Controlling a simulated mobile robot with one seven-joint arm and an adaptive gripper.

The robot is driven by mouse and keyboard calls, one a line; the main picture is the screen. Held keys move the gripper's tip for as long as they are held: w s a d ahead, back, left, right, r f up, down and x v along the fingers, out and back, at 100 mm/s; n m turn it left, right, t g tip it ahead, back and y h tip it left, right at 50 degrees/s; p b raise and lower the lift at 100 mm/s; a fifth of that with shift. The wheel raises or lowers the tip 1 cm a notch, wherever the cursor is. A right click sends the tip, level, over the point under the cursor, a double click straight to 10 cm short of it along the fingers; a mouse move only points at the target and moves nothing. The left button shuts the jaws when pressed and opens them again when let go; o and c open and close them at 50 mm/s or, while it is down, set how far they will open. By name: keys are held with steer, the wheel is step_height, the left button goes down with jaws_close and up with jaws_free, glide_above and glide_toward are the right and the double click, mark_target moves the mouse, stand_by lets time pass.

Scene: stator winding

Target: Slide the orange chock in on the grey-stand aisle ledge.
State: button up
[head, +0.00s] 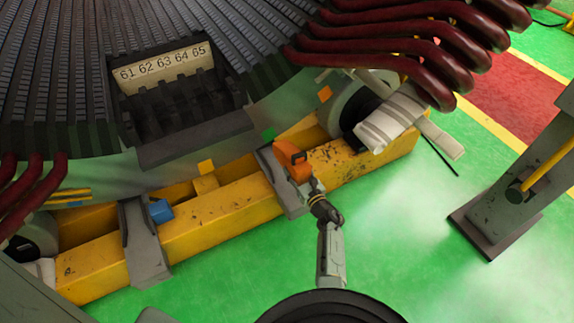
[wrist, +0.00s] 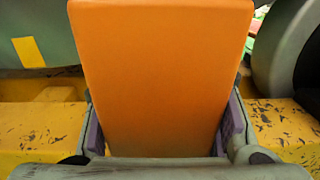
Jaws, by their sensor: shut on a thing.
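The orange chock (head: 291,160) is at the upper end of my arm, over the grey bracket (head: 291,200) on the yellow beam. In the wrist view the chock (wrist: 160,65) fills the middle, its broad face towards the camera. My gripper (head: 307,184) is shut on it, with a purple pad (wrist: 95,125) pressed against each side. The chock hides what lies directly behind it, including any ledge there. I cannot tell whether its far end touches the bracket or the stator.
The yellow beam (head: 225,208) runs under the big stator. A blue block (head: 160,211) sits by another grey bracket (head: 147,258) at left. Dark red coils (head: 400,45) overhang at upper right. A grey post (head: 515,190) stands at right. Green floor (head: 400,230) between is clear.

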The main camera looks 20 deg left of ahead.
steer(key=shift+w+a+y, duration=0.3)
steer(key=shift+w+a, duration=0.05)
steer(key=shift+a, duration=0.5)
steer(key=shift+f, duration=0.15)
steer(key=b, duration=0.5)
glide_above(292, 187)
step_height(292, 187, down, 6)
steer(key=shift+r, duration=0.2)
step_height(292, 187, down, 2)
steer(key=b, duration=0.3)
steer(key=shift+f, duration=0.15)
